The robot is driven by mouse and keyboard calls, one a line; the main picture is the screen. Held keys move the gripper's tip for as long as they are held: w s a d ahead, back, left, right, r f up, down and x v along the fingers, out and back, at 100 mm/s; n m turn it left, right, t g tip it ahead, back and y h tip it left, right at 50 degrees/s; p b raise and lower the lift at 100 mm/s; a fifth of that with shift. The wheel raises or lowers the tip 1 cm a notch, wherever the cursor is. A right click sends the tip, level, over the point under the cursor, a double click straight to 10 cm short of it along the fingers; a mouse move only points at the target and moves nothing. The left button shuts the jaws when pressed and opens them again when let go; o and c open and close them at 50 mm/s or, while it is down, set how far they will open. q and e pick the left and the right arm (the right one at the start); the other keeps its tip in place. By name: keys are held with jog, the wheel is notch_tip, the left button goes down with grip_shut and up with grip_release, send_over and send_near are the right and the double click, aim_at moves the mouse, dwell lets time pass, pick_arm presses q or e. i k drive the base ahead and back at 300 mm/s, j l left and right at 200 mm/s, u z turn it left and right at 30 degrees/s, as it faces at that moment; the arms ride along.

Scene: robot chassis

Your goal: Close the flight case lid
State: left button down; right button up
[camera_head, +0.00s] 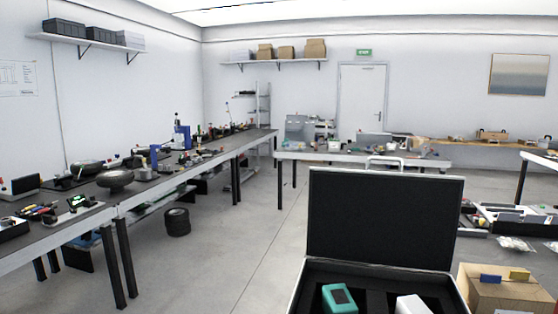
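The flight case (297,290) stands open at the bottom of the head view, right of the middle. Its dark-lined lid (384,218) stands upright at the far side, with a light metal rim. A handle shows above the lid's top edge. Inside the case sit a teal device (340,298) with a dark screen and a white object (412,305). The front of the case is cut off by the frame. Neither of my grippers is in view.
A cardboard box (505,290) with blue and yellow items on it stands right of the case. A long workbench (150,190) with tools runs along the left, and another bench (350,156) stands behind. Open floor (230,255) lies left of the case.

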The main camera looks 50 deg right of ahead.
aim_at(381, 211)
jog(key=i+j+u, duration=0.3)
jog(key=i, duration=0.15)
jog(key=i+u, duration=0.3)
jog(key=i, duration=0.15)
jog(key=i+l+z, duration=0.1)
jog(key=i+z, duration=0.65)
jog(key=z, duration=0.15)
jog(key=i+j+z, duration=0.15)
jog(key=i+z, duration=0.25)
jog(key=i+l+z, duration=0.2)
jog(key=i+z, duration=0.95)
jog(key=i+u, duration=0.2)
jog(key=i, duration=0.65)
jog(key=i+l+u, duration=0.2)
jog(key=i, duration=0.65)
jog(key=i+j+z, duration=0.15)
jog(key=i+z, duration=0.3)
jog(key=i+j+z, duration=0.25)
jog(key=z, duration=0.2)
jog(key=i+z, duration=0.1)
jog(key=z, duration=1.7)
